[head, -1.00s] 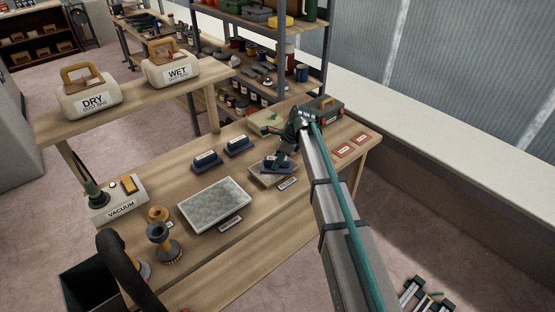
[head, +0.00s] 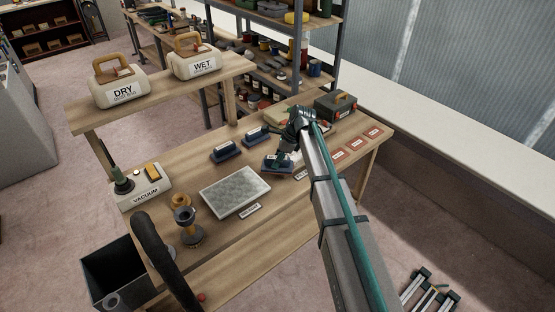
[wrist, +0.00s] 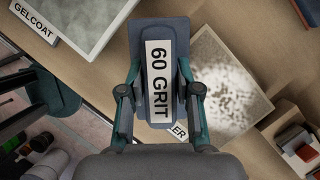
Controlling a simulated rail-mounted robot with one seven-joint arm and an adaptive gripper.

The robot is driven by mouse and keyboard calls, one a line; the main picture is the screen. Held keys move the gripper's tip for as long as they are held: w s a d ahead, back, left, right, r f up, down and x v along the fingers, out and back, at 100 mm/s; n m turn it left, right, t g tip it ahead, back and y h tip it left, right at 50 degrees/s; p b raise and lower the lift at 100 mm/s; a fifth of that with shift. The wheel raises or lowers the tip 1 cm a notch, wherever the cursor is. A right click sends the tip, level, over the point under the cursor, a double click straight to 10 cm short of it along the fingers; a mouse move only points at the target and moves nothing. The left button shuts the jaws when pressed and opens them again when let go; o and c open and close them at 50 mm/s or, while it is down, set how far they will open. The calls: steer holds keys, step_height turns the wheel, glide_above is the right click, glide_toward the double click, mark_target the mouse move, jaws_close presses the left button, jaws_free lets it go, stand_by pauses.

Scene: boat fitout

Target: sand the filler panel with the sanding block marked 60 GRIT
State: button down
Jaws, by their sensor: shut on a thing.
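My gripper (wrist: 160,95) is shut on the dark blue sanding block (wrist: 139,65), whose white label reads 60 GRIT. In the head view the block (head: 271,164) is low over the bench at the end of my arm. The filler panel (wrist: 228,75) is a speckled grey-brown board with a pale, whitish patch. In the wrist view it lies to the right of the block; its label is partly hidden and shows only "ER". In the head view my arm hides most of this panel. I cannot tell whether the block touches the panel or bench.
The gelcoat panel (head: 231,193) lies left of the block. Two more blue blocks (head: 224,150) (head: 255,136) stand behind. Red cards (head: 355,143) and a toolbox (head: 335,105) are at the bench's right. A vacuum unit (head: 143,186) and orange-handled tools (head: 184,215) stand left.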

steer(key=r, duration=0.2)
steer(key=r+p, duration=0.1)
steer(key=shift+w+d, duration=0.2)
steer(key=shift+d, duration=0.05)
steer(key=shift+r+p, duration=1.3)
steer(key=shift+r, duration=0.9)
steer(key=shift+a, duration=0.1)
